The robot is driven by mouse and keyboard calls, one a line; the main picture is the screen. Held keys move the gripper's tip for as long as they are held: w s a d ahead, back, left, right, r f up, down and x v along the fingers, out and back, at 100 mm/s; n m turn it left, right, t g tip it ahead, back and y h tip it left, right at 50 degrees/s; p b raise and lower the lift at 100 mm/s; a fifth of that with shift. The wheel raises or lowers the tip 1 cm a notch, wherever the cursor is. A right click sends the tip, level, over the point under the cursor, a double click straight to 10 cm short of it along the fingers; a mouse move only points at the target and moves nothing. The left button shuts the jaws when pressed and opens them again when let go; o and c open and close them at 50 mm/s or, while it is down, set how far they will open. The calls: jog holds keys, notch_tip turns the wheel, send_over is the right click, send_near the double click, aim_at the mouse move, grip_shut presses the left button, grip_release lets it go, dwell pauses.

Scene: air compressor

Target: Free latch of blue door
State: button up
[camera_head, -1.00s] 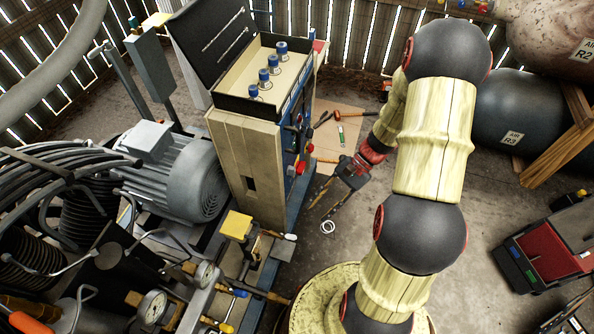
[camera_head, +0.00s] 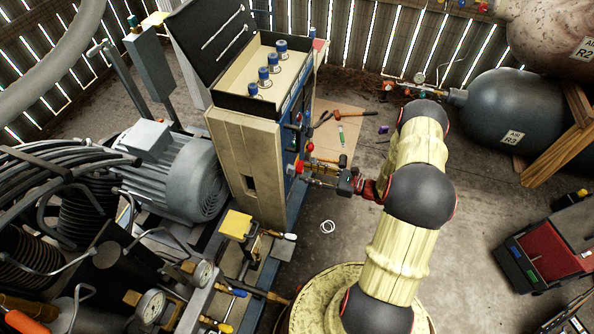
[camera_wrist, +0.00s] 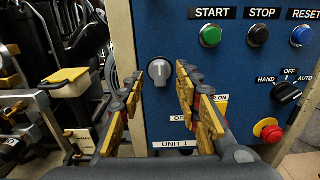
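The blue door (camera_wrist: 225,65) is the front of a beige cabinet (camera_head: 240,160); in the head view it is seen nearly edge-on. A grey round knob (camera_wrist: 159,72) with a white mark, perhaps the latch, sits near the door's left edge. The mark points about upright. My gripper (camera_wrist: 157,80) is open, with its yellow-padded fingers on the left and right of the knob. I cannot tell whether the fingertips touch it. In the head view my gripper (camera_head: 318,180) is close in front of the door.
Green START (camera_wrist: 210,36), black STOP (camera_wrist: 258,36) and blue RESET buttons line the door's top. A HAND/OFF/AUTO switch (camera_wrist: 285,92) and a red button (camera_wrist: 268,130) are at right. A red and yellow switch is partly behind the right finger. Tools lie on the floor board beyond.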

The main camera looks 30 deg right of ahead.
aim_at(291, 170)
jog(key=b+x, duration=0.1)
jog(key=x, duration=0.3)
jog(key=shift+w+a, duration=0.25)
jog(key=c, duration=0.4)
grip_shut()
